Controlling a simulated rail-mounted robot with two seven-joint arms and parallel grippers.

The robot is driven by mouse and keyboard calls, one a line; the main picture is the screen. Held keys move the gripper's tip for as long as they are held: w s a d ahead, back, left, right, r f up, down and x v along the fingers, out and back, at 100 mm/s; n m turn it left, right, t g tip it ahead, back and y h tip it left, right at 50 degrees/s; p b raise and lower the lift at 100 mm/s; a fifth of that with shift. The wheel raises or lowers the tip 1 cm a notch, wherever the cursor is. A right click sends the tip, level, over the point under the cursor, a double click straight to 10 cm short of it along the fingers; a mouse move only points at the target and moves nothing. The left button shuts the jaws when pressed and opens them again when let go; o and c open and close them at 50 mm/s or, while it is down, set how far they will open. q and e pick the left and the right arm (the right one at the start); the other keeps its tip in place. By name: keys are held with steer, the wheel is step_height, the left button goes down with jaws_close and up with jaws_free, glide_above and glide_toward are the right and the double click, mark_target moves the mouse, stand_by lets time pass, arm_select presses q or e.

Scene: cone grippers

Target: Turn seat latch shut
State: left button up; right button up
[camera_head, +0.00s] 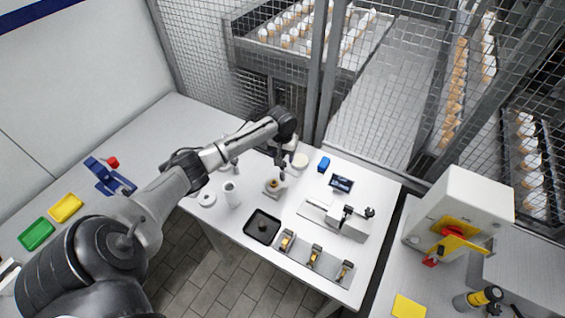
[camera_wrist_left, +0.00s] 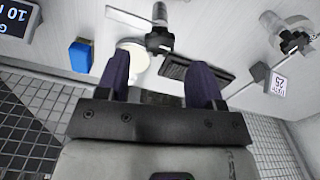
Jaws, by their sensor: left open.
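My left gripper (camera_head: 286,163) hangs over the back of the white worktable, its arm coming in from the left. In the left wrist view its two dark fingers (camera_wrist_left: 159,72) are apart with nothing gripped between them. A small pale fixture (camera_head: 273,187) with a brass-coloured round part stands on the table just below and left of the gripper. I cannot make out a seat latch for certain, nor whether one is open or shut. A black clamp-like part (camera_wrist_left: 160,41) and a white disc (camera_wrist_left: 133,62) show beyond the fingers. My right gripper is not in view.
A blue block (camera_head: 323,164) and a dark display (camera_head: 341,183) lie right of the gripper. A black tray (camera_head: 262,227), a grey rack (camera_head: 312,262) and a metal device (camera_head: 349,221) stand nearer the front. A mesh fence (camera_head: 235,60) borders the back.

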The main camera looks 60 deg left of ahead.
arm_select(q)
steer(key=shift+f, duration=2.15)
jaws_close()
